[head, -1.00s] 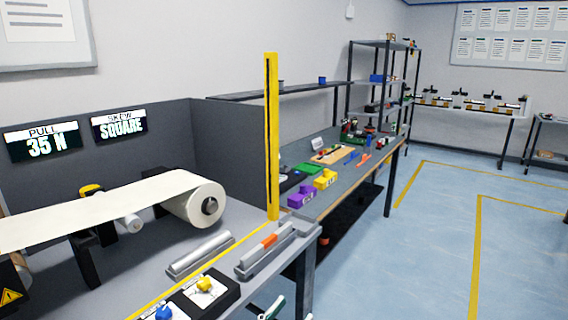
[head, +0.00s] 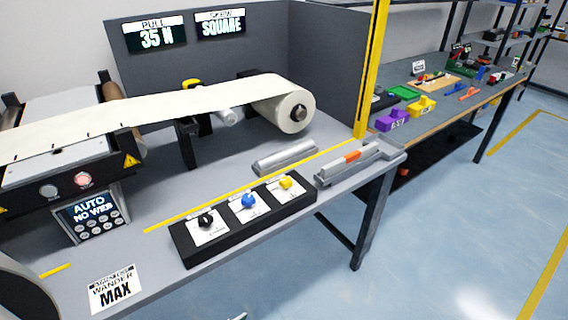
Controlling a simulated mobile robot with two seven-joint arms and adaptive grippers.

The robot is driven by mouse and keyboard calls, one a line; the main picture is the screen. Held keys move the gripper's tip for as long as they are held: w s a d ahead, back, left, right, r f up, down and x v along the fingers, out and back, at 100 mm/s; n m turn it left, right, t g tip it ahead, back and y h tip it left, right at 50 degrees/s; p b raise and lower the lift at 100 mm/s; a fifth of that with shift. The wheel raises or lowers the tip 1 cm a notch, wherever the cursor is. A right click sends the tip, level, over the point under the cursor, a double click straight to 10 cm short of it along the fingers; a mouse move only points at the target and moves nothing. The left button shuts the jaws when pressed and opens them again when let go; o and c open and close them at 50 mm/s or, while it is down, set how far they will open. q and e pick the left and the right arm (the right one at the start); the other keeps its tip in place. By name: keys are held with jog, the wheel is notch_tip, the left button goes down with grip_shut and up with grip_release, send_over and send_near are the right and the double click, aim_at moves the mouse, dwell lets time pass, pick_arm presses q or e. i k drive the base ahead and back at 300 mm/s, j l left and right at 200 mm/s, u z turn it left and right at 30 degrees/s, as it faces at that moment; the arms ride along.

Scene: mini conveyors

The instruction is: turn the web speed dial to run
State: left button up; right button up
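A black dial box (head: 245,240) lies along the front edge of the bench, with three knobs on white label plates. The black knob (head: 206,221) is on the left, the blue knob (head: 249,201) in the middle and the yellow knob (head: 286,183) on the right. Their labels are too small to read, so I cannot tell which is the web speed dial or where each one points. Nothing touches the knobs. Neither gripper is clearly in view; only a small pale sliver shows at the bottom edge, and I cannot tell what it is.
A web roll (head: 290,112) feeds a pale web leftward over the bench. A display (head: 92,212) reads "AUTO NO WEB". A yellow post (head: 372,70) stands at the bench's right end. Open floor lies to the right.

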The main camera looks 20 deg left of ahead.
aim_at(205, 219)
jog(key=u, duration=1.2)
